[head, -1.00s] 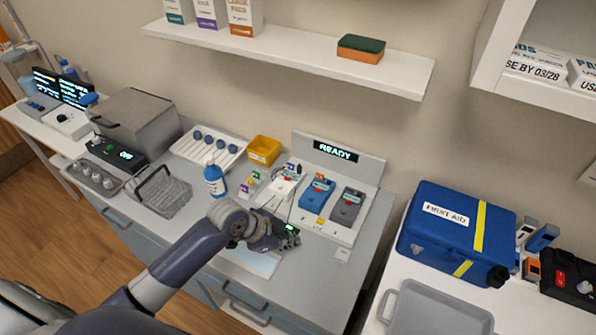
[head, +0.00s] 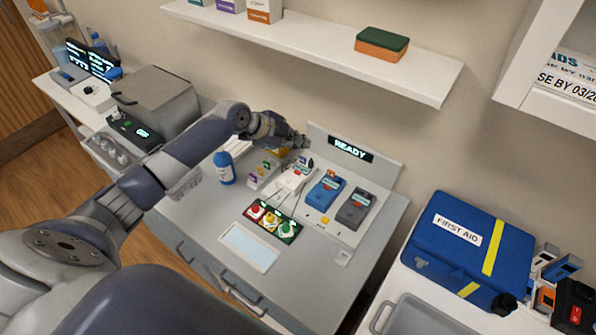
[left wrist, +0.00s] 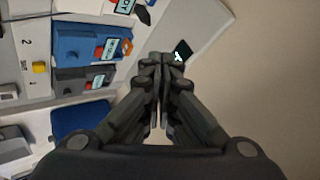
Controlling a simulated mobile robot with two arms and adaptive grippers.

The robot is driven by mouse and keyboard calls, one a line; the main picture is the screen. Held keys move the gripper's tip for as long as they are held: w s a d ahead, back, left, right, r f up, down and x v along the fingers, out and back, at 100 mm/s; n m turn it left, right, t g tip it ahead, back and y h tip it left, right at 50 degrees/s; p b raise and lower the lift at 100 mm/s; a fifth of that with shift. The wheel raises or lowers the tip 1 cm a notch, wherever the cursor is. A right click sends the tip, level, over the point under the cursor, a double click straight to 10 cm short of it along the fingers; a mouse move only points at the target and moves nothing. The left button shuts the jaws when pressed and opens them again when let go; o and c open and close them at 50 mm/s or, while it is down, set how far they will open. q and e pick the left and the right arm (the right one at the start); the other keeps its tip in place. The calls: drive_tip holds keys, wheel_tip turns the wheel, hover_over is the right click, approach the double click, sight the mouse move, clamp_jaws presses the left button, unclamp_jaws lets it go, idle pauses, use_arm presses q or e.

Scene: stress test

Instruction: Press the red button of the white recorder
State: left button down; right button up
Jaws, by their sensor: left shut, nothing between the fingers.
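The white recorder (head: 294,179) lies on the stand at the left of a row of three, beside a blue recorder (head: 325,191) and a dark grey one (head: 354,208). A small patch of red shows near its upper part; the button itself is too small to make out clearly. My left gripper (head: 304,143) is shut and empty, above and behind the white recorder's far end, near the READY panel. In the left wrist view the closed fingers (left wrist: 162,60) are beside the blue recorder (left wrist: 80,43), apart from it. My right gripper is out of view.
The upright READY panel (head: 352,150) stands behind the recorders. A panel with red, yellow and green buttons (head: 272,223) lies in front. A blue bottle (head: 224,168) stands to the left. A shelf (head: 330,52) overhangs the back. A first aid bag (head: 458,244) is at right.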

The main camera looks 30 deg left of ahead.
use_arm(q)
drive_tip(key=b, duration=0.5)
hover_over(298, 174)
wheel_tip(298, 174, down, 8)
drive_tip(key=shift+r, duration=0.15)
drive_tip(key=shift+f+b, duration=0.6)
drive_tip(key=shift+b, duration=0.05)
idle(0.6)
drive_tip(key=shift+f+b, duration=0.35)
drive_tip(key=shift+b, duration=0.1)
